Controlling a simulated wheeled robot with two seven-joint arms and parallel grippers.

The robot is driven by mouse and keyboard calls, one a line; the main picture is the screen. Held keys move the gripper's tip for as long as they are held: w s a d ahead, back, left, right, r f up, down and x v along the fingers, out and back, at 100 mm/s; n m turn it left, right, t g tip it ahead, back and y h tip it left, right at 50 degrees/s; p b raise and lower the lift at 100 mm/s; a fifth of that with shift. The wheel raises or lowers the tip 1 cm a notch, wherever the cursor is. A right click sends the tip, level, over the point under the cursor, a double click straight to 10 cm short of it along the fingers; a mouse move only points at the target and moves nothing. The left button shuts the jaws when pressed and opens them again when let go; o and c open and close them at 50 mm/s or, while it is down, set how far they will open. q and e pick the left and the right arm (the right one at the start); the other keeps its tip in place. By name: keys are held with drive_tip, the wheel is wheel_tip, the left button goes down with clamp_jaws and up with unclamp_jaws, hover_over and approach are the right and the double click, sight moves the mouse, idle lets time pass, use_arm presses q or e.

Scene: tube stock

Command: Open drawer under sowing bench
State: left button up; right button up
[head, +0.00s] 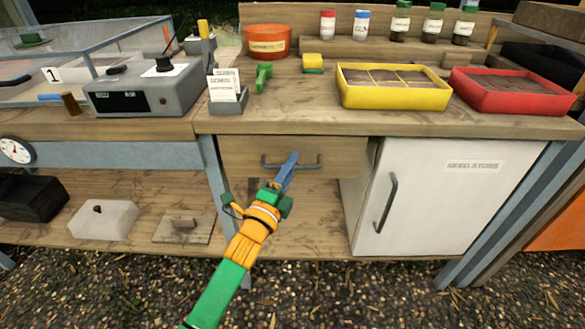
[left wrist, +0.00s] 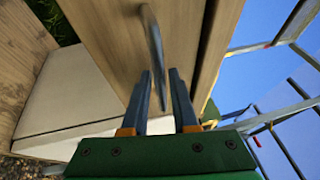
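The sowing bench (head: 300,122) has a wooden drawer (head: 240,155) under its top, left of a white cabinet. The drawer front looks about flush with the bench, so it appears shut. A grey bar handle (head: 308,165) runs across the front. My left gripper (head: 289,168) is at the middle of this handle. In the left wrist view the gripper (left wrist: 160,90) is open, its two fingers apart on either side of the handle (left wrist: 154,50). The handle's near part lies between the fingertips, and I cannot tell whether they touch it. My right gripper is not in view.
The white cabinet (head: 430,200) with its own handle (head: 386,204) stands just right of the drawer. The bench top bears a yellow tray (head: 395,97), a red tray (head: 515,103) and an orange pot (head: 267,41). Open space lies in front of the drawer above gravel (head: 330,290).

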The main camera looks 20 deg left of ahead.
use_arm(q)
clamp_jaws()
idle(1.4)
